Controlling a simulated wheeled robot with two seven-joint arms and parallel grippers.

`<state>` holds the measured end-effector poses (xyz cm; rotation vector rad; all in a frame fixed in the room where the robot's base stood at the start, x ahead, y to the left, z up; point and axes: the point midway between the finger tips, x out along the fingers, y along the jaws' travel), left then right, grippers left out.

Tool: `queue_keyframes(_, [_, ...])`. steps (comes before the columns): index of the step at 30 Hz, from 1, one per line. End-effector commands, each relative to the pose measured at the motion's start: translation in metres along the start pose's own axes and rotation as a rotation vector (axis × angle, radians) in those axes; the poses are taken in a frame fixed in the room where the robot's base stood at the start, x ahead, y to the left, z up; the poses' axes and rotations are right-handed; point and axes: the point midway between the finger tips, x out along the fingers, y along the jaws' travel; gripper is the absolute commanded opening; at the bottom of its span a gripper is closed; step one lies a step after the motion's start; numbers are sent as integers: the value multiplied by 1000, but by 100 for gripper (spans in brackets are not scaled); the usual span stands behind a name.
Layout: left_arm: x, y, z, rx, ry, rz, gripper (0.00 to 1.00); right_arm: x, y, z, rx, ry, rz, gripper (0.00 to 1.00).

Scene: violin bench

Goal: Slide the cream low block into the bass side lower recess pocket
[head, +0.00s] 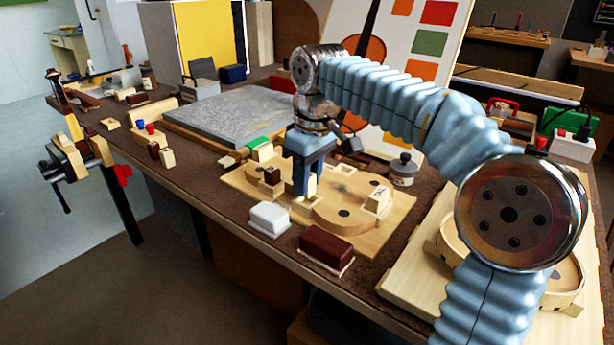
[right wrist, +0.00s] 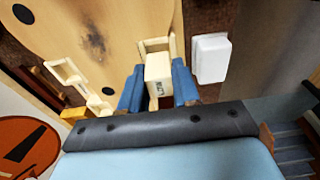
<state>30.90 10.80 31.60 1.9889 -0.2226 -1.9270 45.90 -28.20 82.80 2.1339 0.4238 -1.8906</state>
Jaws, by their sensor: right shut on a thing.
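My right gripper (head: 308,190) points down over the violin-shaped wooden form (head: 345,207). In the right wrist view its blue fingers (right wrist: 158,90) are shut on the cream low block (right wrist: 158,72), which has dark lettering on its face. A pale-walled recess pocket (right wrist: 142,52) sits at the form's edge. The block's far end is at this pocket, between or just above its side walls; I cannot tell how deep it sits. In the head view the fingers hide most of the block. My left gripper is not in view.
A white block-like box (head: 269,217) and a dark brown one (head: 326,248) stand near the bench's front edge. Other pale pocket frames (right wrist: 65,73) lie along the form. A grey slab (head: 230,115) is behind left, a grey jar (head: 403,168) behind right.

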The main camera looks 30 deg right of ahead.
Motion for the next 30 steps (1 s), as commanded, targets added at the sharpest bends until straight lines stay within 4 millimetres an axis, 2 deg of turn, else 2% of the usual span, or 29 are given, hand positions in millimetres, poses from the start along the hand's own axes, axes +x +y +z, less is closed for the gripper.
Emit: queue_keyframes(30, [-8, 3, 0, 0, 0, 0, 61, 0, 0, 0, 0, 0, 0, 3])
